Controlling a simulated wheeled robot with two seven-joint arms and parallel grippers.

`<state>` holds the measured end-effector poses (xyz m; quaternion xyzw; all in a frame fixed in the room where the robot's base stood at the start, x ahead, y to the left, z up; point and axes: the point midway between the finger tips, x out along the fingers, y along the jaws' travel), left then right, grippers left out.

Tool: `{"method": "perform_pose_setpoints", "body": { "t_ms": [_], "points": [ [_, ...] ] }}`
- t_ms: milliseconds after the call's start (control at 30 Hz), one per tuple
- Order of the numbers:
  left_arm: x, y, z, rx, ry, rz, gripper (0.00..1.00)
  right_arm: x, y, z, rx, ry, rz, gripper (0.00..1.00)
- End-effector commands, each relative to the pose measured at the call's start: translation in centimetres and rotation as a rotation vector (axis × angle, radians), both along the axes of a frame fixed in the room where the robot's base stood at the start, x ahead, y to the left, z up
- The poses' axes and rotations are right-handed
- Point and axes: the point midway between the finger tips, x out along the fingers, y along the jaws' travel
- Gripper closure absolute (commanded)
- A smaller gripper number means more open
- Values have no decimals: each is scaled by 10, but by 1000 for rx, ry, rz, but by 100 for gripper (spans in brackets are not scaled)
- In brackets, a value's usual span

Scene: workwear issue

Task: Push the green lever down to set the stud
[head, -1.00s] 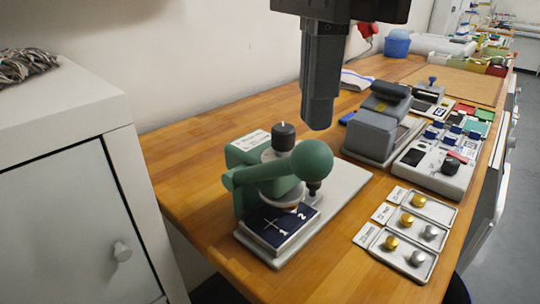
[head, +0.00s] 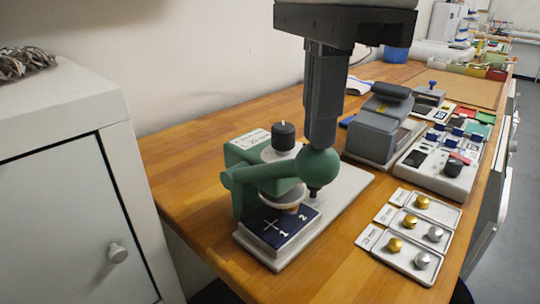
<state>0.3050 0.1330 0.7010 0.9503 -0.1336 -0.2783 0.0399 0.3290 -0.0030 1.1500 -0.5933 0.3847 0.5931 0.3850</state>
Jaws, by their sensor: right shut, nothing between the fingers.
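The green press (head: 245,152) stands on a pale base plate on the wooden bench. Its green lever (head: 262,173) runs to the right and ends in a round green ball (head: 318,168). A dark navy pad with white marks 1, 2 and a cross (head: 272,226) lies under the press head. My right gripper (head: 320,142) is shut and empty, pointing down. Its fingertips are at the top of the ball and appear to touch it or be just above it. Whether there is contact, I cannot tell. My left gripper is not in view.
Small trays (head: 412,262) with gold and silver studs lie to the right of the press. A grey device (head: 373,138) and a pale box with a black knob (head: 440,165) stand behind them. A white cabinet (head: 70,190) is at the left.

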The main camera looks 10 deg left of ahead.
Motion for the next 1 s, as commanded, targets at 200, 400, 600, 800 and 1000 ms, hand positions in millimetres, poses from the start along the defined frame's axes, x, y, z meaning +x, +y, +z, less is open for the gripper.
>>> {"method": "perform_pose_setpoints", "body": {
  "t_ms": [200,400,600,800,1000],
  "points": [
    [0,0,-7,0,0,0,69,-1,-3,-8,1,0,-1,100],
    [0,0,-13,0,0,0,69,-3,-5,-14,1,0,-2,100],
    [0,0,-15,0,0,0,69,-4,-6,-16,0,0,-1,100],
    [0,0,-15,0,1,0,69,-4,-6,-15,0,0,-1,100],
    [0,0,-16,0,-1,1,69,-4,-6,-17,0,1,-1,100]
  ]
}}
